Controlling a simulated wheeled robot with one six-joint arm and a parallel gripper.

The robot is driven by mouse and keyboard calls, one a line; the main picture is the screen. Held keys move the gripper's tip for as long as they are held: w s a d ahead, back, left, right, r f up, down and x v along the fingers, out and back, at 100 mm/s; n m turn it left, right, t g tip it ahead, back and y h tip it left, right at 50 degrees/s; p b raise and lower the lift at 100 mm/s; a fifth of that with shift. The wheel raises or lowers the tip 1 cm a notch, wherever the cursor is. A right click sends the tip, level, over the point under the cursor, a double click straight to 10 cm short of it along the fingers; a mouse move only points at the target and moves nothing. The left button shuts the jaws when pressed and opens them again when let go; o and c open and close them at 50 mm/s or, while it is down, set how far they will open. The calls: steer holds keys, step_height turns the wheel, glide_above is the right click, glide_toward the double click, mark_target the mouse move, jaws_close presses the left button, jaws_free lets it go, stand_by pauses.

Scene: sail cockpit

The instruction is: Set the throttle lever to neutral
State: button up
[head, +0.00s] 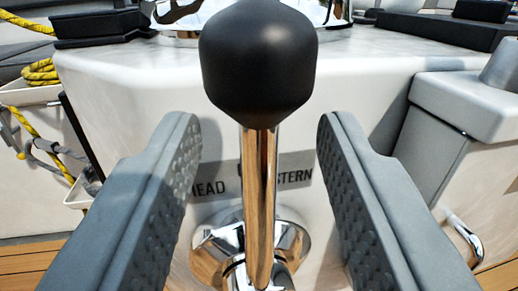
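The throttle lever has a black knob (258,62) on a shiny metal shaft (259,195). It stands up from a round chrome base (290,243) on the white pedestal (330,95). The shaft looks close to upright in the picture; its tilt toward or away from me is hard to tell. My gripper (260,140) is open, with one finger on each side of the lever. Gaps show between both fingers and the shaft.
A chrome fitting (185,38) sits on top of the pedestal behind the knob. Yellow rope (40,72) hangs at the left by a pale tray. A white box (465,105) with a chrome handle (465,238) stands at the right. Wooden floor (30,262) shows below.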

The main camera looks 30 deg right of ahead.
steer(key=v, duration=1.4)
steer(key=s+d+r+n+t+y, duration=0.1)
steer(key=s+r+y, duration=0.2)
steer(key=r, duration=0.7)
steer(key=s+d+r+n+y, duration=0.1)
steer(key=s+r+y, duration=0.15)
steer(key=r, duration=0.75)
steer(key=s+d+r+n+t+y, duration=0.15)
steer(key=s+r, duration=0.25)
steer(key=r, duration=0.5)
steer(key=s+d+r, duration=0.1)
steer(key=s+r, duration=0.3)
steer(key=s, duration=0.5)
steer(key=s+d+r+n+g+y, duration=0.1)
steer(key=s+r, duration=0.3)
steer(key=s, duration=0.5)
steer(key=s+d+r+n+y, duration=0.1)
steer(key=s+d+r, duration=0.2)
steer(key=s, duration=0.6)
steer(key=shift+s+r, duration=0.2)
steer(key=shift+r, duration=0.75)
steer(key=shift+n+g, duration=0.25)
